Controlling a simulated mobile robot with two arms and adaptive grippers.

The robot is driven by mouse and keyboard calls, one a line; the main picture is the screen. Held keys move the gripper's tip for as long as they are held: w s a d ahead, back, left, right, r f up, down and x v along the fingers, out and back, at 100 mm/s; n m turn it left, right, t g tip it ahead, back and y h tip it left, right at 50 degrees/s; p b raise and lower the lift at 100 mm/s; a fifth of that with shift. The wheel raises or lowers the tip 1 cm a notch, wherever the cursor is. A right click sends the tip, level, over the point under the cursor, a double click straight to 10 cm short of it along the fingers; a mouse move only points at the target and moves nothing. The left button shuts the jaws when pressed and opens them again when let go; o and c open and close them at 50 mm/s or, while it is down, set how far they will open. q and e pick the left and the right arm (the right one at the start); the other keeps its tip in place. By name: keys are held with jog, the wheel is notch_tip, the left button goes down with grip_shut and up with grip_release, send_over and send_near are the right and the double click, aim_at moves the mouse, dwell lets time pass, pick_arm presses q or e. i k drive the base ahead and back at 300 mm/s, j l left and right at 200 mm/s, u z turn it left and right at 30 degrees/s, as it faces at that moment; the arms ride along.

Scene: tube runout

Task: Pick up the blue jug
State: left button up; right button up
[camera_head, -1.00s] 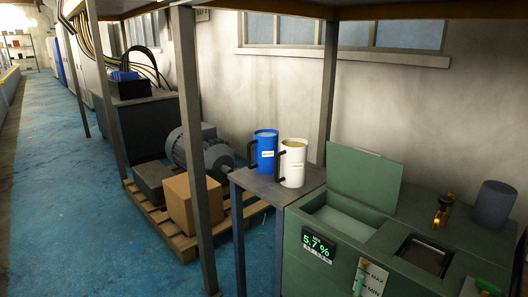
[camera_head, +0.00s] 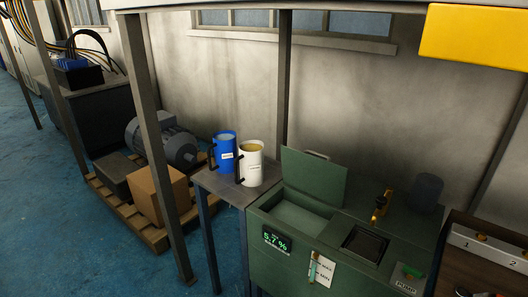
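The blue jug (camera_head: 225,153) stands upright on a small grey side table (camera_head: 229,189). It has a white label, a dark handle on its left side and an open top with pale contents. A white jug (camera_head: 249,165) with a yellowish liquid and a dark handle stands just right of it and in front, covering part of its right side. Neither of my grippers shows in the head view.
A green machine (camera_head: 300,215) with a raised lid and a 5.7 % display stands right of the table. A grey post (camera_head: 150,130) rises at left. A pallet (camera_head: 150,230) holds a motor (camera_head: 160,143) and a cardboard box (camera_head: 158,195). Blue floor (camera_head: 90,270) is open at front left.

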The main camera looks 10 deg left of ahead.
aim_at(224, 150)
jog(key=i+j+z, duration=0.15)
jog(key=z, duration=0.35)
jog(key=j+z, duration=0.35)
jog(key=z, duration=0.15)
jog(key=i+j+z, duration=0.1)
jog(key=j+z, duration=0.25)
jog(key=z, duration=0.15)
jog(key=j+z, duration=0.3)
jog(key=z, duration=0.2)
jog(key=k+j+z, duration=0.15)
jog(key=j, duration=0.3)
jog(key=j+z, duration=0.1)
jog(key=j, duration=0.35)
jog(key=k+j+z, duration=0.15)
jog(key=j, duration=0.25)
jog(key=k+j+z, duration=0.15)
jog(key=j, duration=0.25)
jog(key=k+j+z, duration=0.25)
jog(key=k+j, duration=0.2)
jog(key=j, duration=0.25)
